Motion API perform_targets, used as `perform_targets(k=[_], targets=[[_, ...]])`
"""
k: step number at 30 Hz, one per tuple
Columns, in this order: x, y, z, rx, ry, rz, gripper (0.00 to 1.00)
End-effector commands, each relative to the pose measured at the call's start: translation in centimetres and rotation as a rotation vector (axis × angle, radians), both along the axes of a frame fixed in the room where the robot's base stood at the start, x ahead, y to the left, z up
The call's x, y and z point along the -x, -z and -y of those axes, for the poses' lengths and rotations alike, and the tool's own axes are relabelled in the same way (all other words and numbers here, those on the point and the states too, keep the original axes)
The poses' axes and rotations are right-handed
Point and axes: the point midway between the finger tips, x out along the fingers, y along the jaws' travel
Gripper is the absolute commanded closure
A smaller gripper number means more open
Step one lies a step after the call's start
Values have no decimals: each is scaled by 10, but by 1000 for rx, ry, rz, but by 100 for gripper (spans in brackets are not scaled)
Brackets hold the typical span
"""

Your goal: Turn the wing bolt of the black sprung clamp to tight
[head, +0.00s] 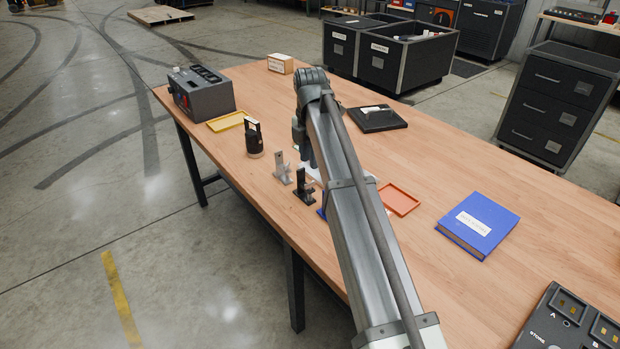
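A small black clamp-like fixture (304,188) stands upright on the wooden table, just left of my arm. It looks like the black sprung clamp, but its wing bolt is too small to make out. A similar grey fixture (282,168) stands behind it and to its left. My arm reaches across the table from the front. My gripper (308,159) is mostly hidden behind my arm, a little beyond the black clamp and to the right of the grey fixture. I cannot see whether its fingers are open or hold anything.
A black handled object (254,139), yellow tray (227,121) and grey control box (203,95) stand left on the table (450,165). An orange tray (399,199), blue book (478,226) and black pad (378,120) lie right of my arm. A labelled panel (570,325) sits front right.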

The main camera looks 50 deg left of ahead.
Motion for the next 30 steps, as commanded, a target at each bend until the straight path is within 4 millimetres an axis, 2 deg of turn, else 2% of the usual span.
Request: perform_targets(k=[1,6,12,18,28,30], targets=[[1,11,1,2,0,-1,67],[1,39,1,2,0,-1,67],[0,64,0,1,1,-1,67],[0,75,0,0,1,0,67],[0,77,0,0,1,0,67],[0,77,0,0,1,0,74]])
